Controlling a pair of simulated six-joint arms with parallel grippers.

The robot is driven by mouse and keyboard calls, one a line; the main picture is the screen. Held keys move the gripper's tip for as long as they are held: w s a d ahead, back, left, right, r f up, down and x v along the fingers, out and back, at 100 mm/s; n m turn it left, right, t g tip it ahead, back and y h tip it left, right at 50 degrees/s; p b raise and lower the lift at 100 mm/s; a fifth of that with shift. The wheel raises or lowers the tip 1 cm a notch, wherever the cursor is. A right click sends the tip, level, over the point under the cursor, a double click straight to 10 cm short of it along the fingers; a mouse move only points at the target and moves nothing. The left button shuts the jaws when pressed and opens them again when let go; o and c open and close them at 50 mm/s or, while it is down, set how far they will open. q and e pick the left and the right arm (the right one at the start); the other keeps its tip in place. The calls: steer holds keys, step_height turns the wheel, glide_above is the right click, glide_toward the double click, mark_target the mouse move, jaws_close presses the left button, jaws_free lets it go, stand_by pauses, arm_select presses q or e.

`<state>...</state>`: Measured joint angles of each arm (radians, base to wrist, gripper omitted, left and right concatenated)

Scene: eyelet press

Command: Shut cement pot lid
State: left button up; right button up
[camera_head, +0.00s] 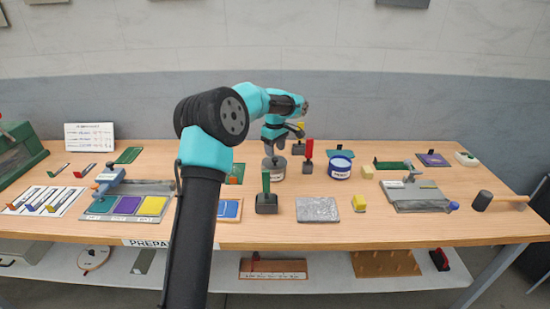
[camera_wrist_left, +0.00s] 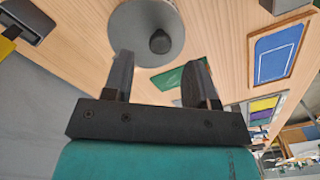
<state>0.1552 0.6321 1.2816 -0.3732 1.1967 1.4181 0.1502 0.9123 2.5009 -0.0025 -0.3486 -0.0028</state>
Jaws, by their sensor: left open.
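The cement pot (camera_head: 279,173) is a short pale round pot with a label, standing mid-table. A grey round lid with a dark knob shows at its top; in the left wrist view the lid (camera_wrist_left: 130,35) is a grey disc with the knob near its centre. I cannot tell whether the lid sits fully on the rim. My left gripper (camera_head: 280,143) is just above the pot, pointing down. In the left wrist view its two fingers (camera_wrist_left: 163,72) are apart, with the lid beyond their tips and nothing between them. My right gripper is in neither view.
A blue pot (camera_head: 341,169) stands to the right of the cement pot. A red-handled tool (camera_head: 308,158) stands between them. A green-handled tool (camera_head: 266,199) and a grey slab (camera_head: 317,210) are in front.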

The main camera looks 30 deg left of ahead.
mark_target(275, 159)
arm_select(q)
steer(key=shift+f, duration=2.1)
jaws_close()
